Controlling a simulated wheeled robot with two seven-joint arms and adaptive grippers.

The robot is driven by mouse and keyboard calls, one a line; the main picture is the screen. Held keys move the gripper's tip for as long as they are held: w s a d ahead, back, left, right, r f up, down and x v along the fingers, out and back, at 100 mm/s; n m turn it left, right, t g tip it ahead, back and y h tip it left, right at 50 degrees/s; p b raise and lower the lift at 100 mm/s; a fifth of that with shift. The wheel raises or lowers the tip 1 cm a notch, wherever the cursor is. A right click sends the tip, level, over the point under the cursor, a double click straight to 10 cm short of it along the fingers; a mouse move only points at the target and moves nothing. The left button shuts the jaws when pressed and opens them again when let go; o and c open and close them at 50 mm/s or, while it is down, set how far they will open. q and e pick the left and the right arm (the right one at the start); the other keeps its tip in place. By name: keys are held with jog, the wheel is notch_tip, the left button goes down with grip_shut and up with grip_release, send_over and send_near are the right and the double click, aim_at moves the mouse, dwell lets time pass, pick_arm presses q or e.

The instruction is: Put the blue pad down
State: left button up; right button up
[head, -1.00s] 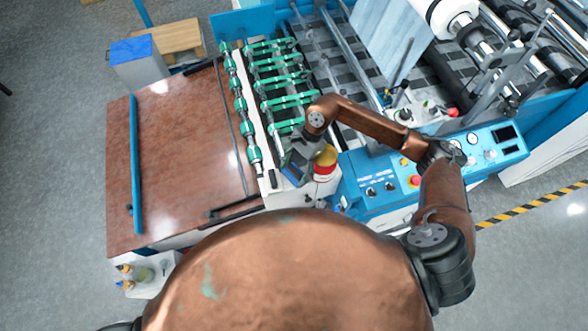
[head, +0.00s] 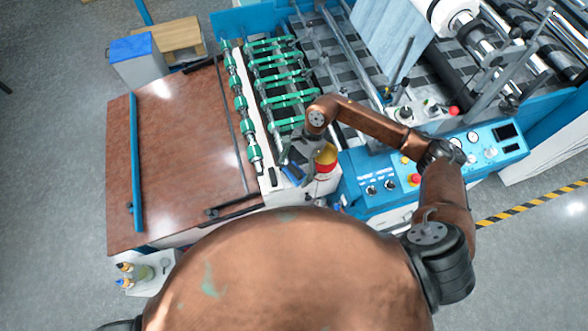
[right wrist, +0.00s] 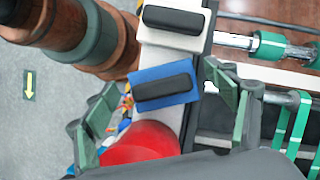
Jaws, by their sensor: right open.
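The blue pad (right wrist: 150,100) has a black handle on top. In the right wrist view it lies on a light ledge, beside a white pad (right wrist: 199,40) with a similar black handle. In the head view the blue pad (head: 292,172) is partly covered by my right gripper (head: 298,158). The right gripper (right wrist: 163,92) is open, with one green-grey finger on each side of the blue pad and gaps between fingers and handle. My left gripper is not in view.
A red and yellow round object (head: 326,160) stands close to the right gripper. Green rollers (head: 285,85) lie just behind. The blue control panel (head: 375,180) is at right, and the wide brown table (head: 180,150) at left is mostly clear.

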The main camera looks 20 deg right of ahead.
jog(key=shift+r, duration=0.25)
jog(key=b+v, duration=0.3)
jog(key=v, duration=0.8)
jog(key=shift+r, duration=0.35)
jog(key=shift+d, duration=0.15)
